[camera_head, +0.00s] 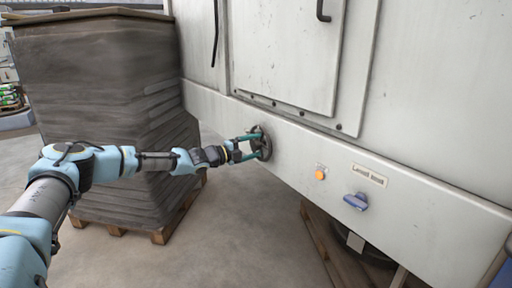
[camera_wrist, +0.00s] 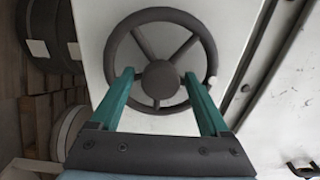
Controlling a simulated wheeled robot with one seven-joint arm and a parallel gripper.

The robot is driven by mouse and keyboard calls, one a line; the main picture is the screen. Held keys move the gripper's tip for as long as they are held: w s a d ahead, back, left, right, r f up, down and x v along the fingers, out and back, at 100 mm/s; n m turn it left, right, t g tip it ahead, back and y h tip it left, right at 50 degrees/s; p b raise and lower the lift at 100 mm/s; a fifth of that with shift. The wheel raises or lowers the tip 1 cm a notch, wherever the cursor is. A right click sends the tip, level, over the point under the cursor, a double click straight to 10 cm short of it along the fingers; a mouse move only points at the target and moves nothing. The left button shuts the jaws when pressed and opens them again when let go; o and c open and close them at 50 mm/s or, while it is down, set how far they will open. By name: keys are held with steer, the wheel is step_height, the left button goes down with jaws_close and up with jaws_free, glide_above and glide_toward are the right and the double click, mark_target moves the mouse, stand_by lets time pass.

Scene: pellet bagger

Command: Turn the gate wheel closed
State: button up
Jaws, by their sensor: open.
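The gate wheel (camera_head: 265,143) is a dark, spoked handwheel on the lower white panel of the machine. In the wrist view the wheel (camera_wrist: 159,78) faces me, with a round hub in the middle and a small pale knob (camera_wrist: 212,81) at its right rim. My gripper (camera_head: 256,146) is open at the wheel. Its two green fingers (camera_wrist: 157,78) lie on either side of the hub, over the lower half of the wheel. I cannot tell whether they touch the rim or spokes.
An orange button (camera_head: 320,174) and a blue rotary handle (camera_head: 356,201) sit right of the wheel on the panel. A tall dark wrapped stack (camera_head: 85,90) stands on a wooden pallet (camera_head: 160,234) behind my arm. Open floor (camera_head: 215,245) lies below the gripper.

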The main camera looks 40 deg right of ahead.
steer(key=a+b, duration=0.2)
steer(key=a, duration=0.8)
steer(key=shift+w+a+b, duration=0.3)
steer(key=shift+a+b, duration=0.05)
steer(key=shift+b, duration=0.05)
